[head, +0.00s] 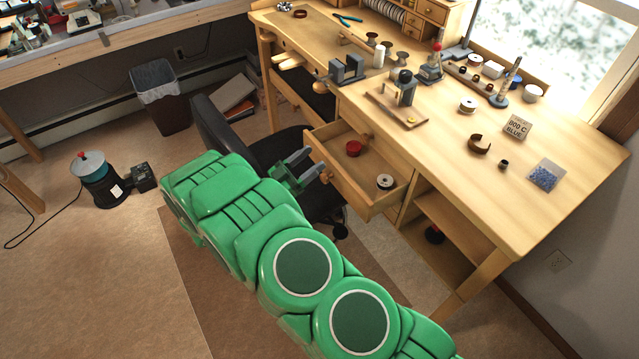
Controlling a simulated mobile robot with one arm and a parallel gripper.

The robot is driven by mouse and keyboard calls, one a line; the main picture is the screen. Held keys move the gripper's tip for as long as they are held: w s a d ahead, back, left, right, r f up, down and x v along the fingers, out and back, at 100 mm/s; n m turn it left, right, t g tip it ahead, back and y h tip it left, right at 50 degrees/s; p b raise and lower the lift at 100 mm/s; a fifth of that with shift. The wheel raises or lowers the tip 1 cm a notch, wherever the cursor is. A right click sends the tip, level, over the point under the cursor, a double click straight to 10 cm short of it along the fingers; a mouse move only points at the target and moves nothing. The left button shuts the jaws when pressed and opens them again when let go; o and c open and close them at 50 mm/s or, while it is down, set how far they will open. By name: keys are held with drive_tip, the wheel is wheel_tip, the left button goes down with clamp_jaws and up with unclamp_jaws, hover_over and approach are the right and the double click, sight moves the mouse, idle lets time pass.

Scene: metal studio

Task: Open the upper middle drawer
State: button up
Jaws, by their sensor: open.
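A wooden drawer (338,184) under the workbench top is pulled well out toward my gripper. In it lie a red round container (353,148) and a dark-and-white spool (385,181). A small round knob shows on the drawer front (326,178). My gripper (313,168) has its grey fingers close to this drawer front, beside the knob. The fingers are open. From this angle I cannot tell whether they touch the knob.
The wooden workbench (560,130) carries a vise (346,70), spools and small tools. A black chair (226,130) stands left of the drawer, behind my arm. An open shelf (440,225) lies right of the drawer. A trash bin (163,95) stands further back.

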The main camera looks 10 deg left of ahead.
sight(323, 181)
drive_tip(key=s+n+y, duration=0.3)
drive_tip(key=n+y, duration=0.2)
drive_tip(key=n, duration=0.6)
drive_tip(key=s+n+y, duration=0.3)
drive_tip(key=n+y, duration=0.1)
drive_tip(key=n, duration=0.8)
drive_tip(key=shift+f, duration=5.05)
drive_tip(key=shift+t, duration=0.4)
drive_tip(key=shift+x, duration=3.8)
drive_tip(key=shift+w+a, duration=0.1)
drive_tip(key=shift+w, duration=0.05)
drive_tip(key=shift+m, duration=0.3)
clamp_jaws()
